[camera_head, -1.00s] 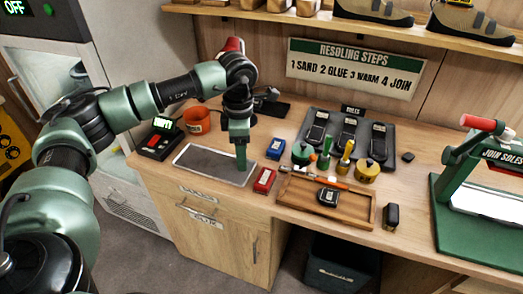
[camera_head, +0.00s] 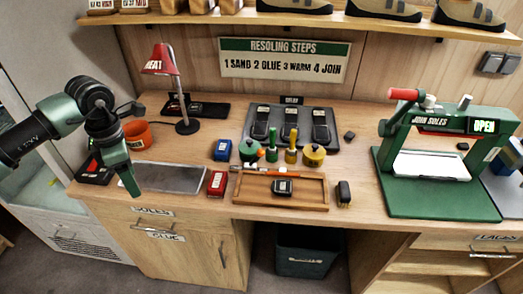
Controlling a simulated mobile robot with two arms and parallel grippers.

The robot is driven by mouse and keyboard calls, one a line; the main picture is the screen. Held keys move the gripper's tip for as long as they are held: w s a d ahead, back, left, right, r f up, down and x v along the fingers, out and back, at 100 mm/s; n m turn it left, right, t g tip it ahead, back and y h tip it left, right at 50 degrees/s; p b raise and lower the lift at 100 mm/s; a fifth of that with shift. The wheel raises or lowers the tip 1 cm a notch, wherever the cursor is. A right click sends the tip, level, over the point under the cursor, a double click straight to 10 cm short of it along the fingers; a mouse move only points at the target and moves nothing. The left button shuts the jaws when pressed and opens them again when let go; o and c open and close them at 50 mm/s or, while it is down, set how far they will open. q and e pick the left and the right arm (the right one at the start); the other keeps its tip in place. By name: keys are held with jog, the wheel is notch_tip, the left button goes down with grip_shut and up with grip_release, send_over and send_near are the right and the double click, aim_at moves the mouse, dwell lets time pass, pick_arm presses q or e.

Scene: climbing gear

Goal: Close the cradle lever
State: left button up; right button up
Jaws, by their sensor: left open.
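The green press marked JOIN SOLES (camera_head: 440,205) stands at the right of the bench. Its lever ends in a red grip (camera_head: 403,93), raised and pointing left. A lit sign on the press reads OPEN (camera_head: 484,126). A white pad (camera_head: 432,165) lies under its top bar. My left gripper (camera_head: 133,188) is at the far left, pointing down by the left end of a grey mat (camera_head: 160,178). It is open and far from the lever. My right gripper is not in view.
A tray of soles (camera_head: 290,135), small pots (camera_head: 313,155) and a wooden tray (camera_head: 310,190) stand mid-bench, between my left gripper and the press. A red lamp (camera_head: 160,60) stands behind the mat. A shelf of shoes (camera_head: 385,8) runs above.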

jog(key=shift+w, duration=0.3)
